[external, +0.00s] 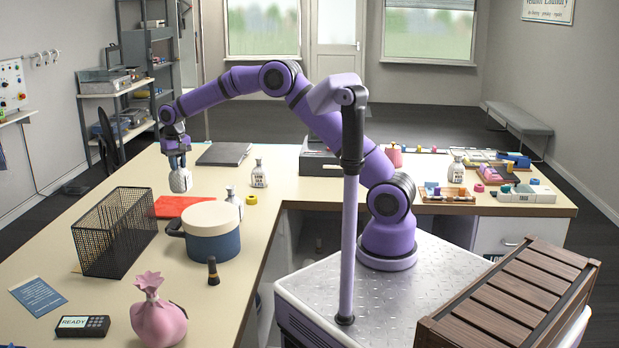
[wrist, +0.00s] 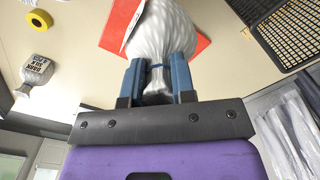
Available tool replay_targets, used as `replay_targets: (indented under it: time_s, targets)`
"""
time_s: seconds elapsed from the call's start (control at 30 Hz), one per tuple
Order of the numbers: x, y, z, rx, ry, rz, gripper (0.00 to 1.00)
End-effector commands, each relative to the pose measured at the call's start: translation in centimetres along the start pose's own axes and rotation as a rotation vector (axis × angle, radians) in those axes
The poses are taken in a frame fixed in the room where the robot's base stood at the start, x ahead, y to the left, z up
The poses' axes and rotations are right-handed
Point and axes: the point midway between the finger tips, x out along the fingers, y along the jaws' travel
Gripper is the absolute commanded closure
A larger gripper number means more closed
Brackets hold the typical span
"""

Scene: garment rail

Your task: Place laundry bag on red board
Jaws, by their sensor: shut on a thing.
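The white-grey laundry bag (external: 180,181) hangs from my gripper (external: 177,153), which points down and is shut on its neck. In the wrist view the bag's pleated body (wrist: 162,38) extends beyond my gripper's two blue fingers (wrist: 160,68). The flat red board (external: 180,208) lies on the table just below and nearer the camera than the bag. In the wrist view the red board (wrist: 113,28) shows on both sides of the bag, which hides its middle. I cannot tell whether the bag touches it.
A black wire basket (external: 112,235) stands left of the board, and a blue-and-cream pot (external: 212,232) stands in front. Small white bags (external: 259,174) (external: 234,202) and a yellow roll (external: 251,200) are to the right. A dark folder (external: 223,154) lies behind. A pink bag (external: 158,322) stands near the front.

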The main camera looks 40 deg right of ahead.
Motion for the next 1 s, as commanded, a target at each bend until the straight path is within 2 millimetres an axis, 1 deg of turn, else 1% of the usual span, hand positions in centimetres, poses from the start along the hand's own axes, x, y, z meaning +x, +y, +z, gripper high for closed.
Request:
replay_targets:
  time_s: [0.03, 0.1, 0.2, 0.3, 0.37, 0.47, 0.63, 0.87, 1.0]
  targets:
    - [0.3, 1.5, -1.2, 0.009, 0.0, 0.0, 1.0]
    - [0.5, 3.0, -2.3, 0.013, 0.0, 0.0, 1.0]
    - [0.7, 4.6, -3.4, 0.015, 0.001, 0.0, 1.0]
    - [1.0, 5.3, -3.9, 0.016, 0.0, 0.0, 1.0]
    - [1.4, 5.5, -4.0, 0.016, -0.001, 0.001, 1.0]
    - [2.5, 5.6, -4.1, 0.016, -0.002, 0.001, 1.0]
    - [5.2, 5.6, -4.0, 0.016, -0.002, 0.001, 1.0]
    - [7.1, 5.6, -4.0, 0.017, -0.001, 0.001, 1.0]
    - [9.3, 5.6, -4.0, 0.017, -0.003, 0.002, 1.0]
